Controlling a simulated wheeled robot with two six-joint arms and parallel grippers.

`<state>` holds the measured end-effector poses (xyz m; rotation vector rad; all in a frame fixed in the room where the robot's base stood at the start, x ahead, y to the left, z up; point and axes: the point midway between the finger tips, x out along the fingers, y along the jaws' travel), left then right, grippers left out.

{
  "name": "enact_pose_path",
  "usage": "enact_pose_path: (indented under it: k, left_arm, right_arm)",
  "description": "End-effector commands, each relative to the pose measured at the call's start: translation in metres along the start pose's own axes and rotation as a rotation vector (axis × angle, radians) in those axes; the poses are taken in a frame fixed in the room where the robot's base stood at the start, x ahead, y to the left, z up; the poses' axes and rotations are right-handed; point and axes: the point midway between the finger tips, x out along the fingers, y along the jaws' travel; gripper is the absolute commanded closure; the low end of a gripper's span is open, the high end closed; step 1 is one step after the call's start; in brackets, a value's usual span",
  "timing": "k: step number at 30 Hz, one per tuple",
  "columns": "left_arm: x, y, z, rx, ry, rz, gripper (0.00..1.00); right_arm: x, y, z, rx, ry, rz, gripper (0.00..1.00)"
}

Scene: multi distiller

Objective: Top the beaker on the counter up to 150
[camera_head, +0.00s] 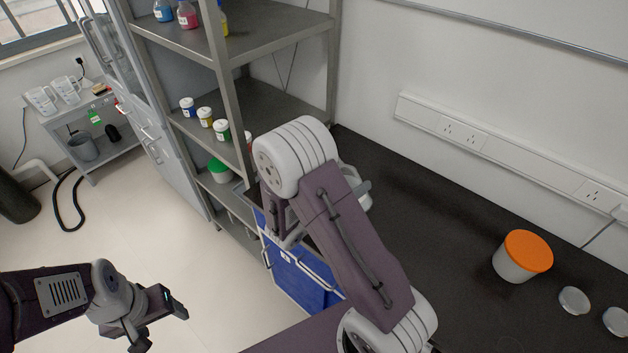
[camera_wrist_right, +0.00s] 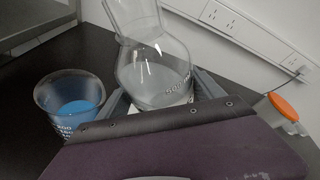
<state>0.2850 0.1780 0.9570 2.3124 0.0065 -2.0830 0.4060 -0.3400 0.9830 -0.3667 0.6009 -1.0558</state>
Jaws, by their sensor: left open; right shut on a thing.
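The beaker (camera_wrist_right: 68,93) stands on the dark counter (camera_wrist_right: 30,150) at the left of the right wrist view. It holds blue liquid, with printed marks on its front. The lower part is hidden by my wrist, and I cannot read the exact level. My right gripper (camera_wrist_right: 165,92) is shut on a clear glass flask (camera_wrist_right: 150,62), just right of the beaker and apart from it in the picture. The flask's wide neck leans up and left; I cannot tell what it contains. In the head view my arm hides most of this. My left gripper (camera_head: 162,322) is open and empty over the floor.
An orange-lidded tub (camera_head: 515,265) and small round lidded dishes (camera_head: 574,300) stand on the counter at the right. A metal shelf rack (camera_head: 222,80) with bottles and jars stands at the left. Blue drawers (camera_head: 297,275) are below the counter.

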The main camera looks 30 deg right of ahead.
Motion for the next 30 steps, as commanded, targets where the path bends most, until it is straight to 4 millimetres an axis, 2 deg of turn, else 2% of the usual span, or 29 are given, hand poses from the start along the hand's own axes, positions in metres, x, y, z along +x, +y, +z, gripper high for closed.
enact_pose_path:
  k: [12,30]
  left_arm:
    - [0.0002,0.0,0.0,0.0,0.0,0.0,0.32]
    - [0.0049,-0.0001,0.0005,0.0,0.0,0.0,0.32]
  right_arm:
    - [0.0016,-0.0012,-0.0033,-0.187,-0.017,-0.079,0.96]
    - [0.0036,-0.0008,-0.0078,-0.225,-0.019,-0.095,0.96]
